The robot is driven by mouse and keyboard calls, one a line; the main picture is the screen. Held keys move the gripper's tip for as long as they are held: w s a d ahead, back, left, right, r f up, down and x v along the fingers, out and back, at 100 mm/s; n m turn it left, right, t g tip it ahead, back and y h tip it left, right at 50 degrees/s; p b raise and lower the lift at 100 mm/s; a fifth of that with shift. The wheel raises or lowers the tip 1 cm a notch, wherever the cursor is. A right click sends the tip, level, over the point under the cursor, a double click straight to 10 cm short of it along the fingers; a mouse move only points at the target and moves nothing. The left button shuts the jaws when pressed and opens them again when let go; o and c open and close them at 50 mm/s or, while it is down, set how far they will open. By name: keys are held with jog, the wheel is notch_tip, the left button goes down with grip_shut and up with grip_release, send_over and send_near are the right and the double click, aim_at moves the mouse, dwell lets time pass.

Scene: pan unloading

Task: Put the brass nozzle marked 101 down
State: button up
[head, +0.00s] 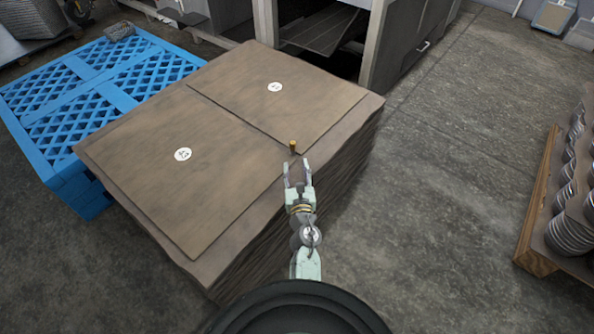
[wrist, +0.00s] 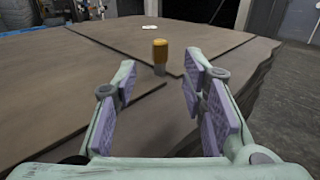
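A small brass nozzle (head: 292,146) stands upright near the right edge of a stack of brown sheets (head: 340,185). In the wrist view the nozzle (wrist: 160,52) shows a brass upper part and a grey lower part, and no marking is readable on it. My gripper (head: 297,166) is open and empty, low over the stack's right side. The nozzle is ahead of the fingertips, apart from them. In the wrist view it appears beyond the gap between the two purple-padded fingers (wrist: 158,78).
Two brown panels lie on the stack, one with a round white label (head: 183,154), the other with another label (head: 275,87). A blue pallet (head: 90,80) is at left. A wooden pallet with metal discs (head: 535,225) is at right. Open floor lies between.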

jog(key=shift+s, duration=0.6)
